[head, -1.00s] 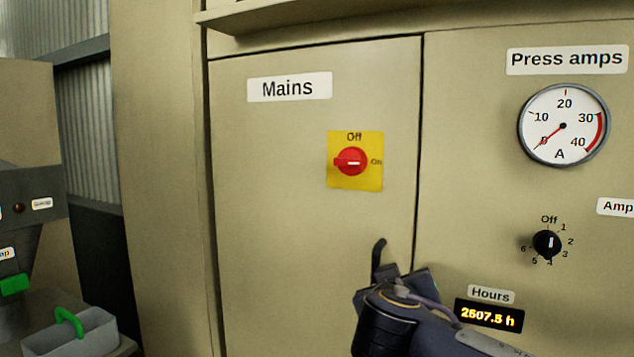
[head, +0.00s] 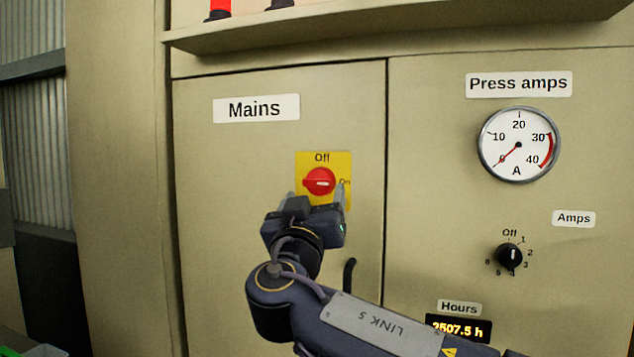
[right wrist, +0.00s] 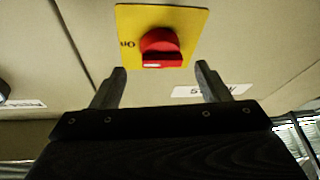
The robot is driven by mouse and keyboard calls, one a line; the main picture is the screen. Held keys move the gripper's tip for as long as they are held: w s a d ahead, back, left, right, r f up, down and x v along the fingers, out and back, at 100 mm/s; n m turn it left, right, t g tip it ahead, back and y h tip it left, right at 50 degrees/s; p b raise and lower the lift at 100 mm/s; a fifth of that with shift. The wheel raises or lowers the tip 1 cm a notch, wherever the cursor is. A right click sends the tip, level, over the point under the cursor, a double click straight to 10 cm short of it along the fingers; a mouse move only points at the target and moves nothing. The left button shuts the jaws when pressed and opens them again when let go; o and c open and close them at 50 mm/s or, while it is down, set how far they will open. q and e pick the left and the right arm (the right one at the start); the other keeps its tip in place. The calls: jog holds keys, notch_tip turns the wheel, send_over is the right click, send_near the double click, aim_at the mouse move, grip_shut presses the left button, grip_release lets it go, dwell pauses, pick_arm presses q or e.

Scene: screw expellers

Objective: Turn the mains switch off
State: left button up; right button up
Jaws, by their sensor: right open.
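The mains switch is a red rotary knob (head: 319,181) on a yellow plate (head: 338,160), on the cabinet door under the "Mains" label. The plate reads "Off" at the top and "On" at the right. The knob lies sideways, its white mark toward "On". My right gripper (head: 316,196) is open just in front of the plate's lower part, its fingers spread to either side below the knob. In the right wrist view the red knob (right wrist: 162,48) shows beyond and between the open fingertips (right wrist: 161,69), with nothing gripped. My left gripper is out of view.
A black door handle (head: 349,274) sticks out below and right of the switch, beside my right arm. A shelf (head: 390,30) juts out above. The amps gauge (head: 518,145), amps selector (head: 509,256) and hours display (head: 460,328) are to the right.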

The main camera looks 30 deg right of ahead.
aim_at(318, 186)
jog(key=p+x, duration=0.1)
jog(key=x, duration=0.3)
jog(key=shift+r, duration=0.1)
jog(key=shift+w+d, duration=0.2)
jog(key=shift+w, duration=0.15)
jog(key=shift+c, duration=0.2)
jog(key=c, duration=1.3)
